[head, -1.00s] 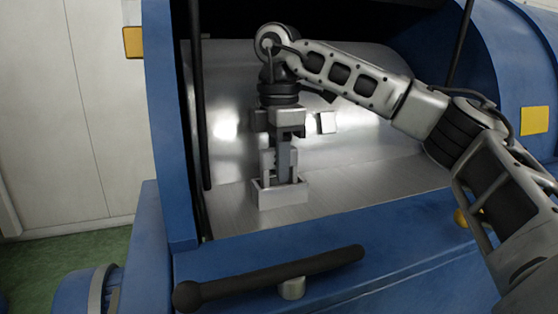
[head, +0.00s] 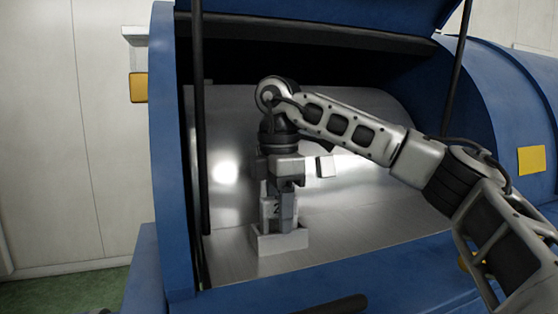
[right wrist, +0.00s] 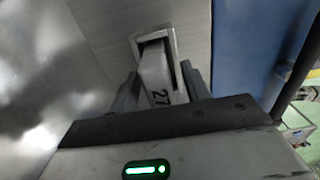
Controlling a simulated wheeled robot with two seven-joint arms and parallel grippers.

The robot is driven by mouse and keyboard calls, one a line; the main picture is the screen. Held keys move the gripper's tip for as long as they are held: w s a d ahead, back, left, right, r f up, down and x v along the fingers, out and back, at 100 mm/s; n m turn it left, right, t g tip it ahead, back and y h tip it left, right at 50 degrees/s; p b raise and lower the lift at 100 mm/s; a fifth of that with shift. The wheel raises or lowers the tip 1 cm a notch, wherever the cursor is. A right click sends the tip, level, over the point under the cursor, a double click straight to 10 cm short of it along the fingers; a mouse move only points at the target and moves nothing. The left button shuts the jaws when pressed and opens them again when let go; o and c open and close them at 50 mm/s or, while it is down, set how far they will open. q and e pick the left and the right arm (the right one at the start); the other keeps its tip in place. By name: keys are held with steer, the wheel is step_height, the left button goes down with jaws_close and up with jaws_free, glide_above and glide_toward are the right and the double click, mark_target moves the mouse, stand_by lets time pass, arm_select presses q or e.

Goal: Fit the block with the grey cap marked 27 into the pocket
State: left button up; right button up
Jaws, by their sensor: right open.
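The block with the grey cap marked 27 (head: 268,209) stands upright at the pocket (head: 282,243), a pale square-rimmed holder on the metal floor of the blue machine. My right gripper (head: 281,205) points down over the block from above. Its jaws are open, with one finger on each side of the block, seen in the right wrist view (right wrist: 160,92). My left gripper is out of view.
The blue machine's front edge (head: 400,262) runs below the opening, and its left post (head: 172,150) and dark struts (head: 457,70) flank it. A raised blue lid (head: 330,18) hangs above. The metal floor around the pocket is clear.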

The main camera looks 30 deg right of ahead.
arm_select(q)
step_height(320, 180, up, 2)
steer(key=p, duration=0.3)
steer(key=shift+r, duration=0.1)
arm_select(e)
step_height(320, 180, up, 16)
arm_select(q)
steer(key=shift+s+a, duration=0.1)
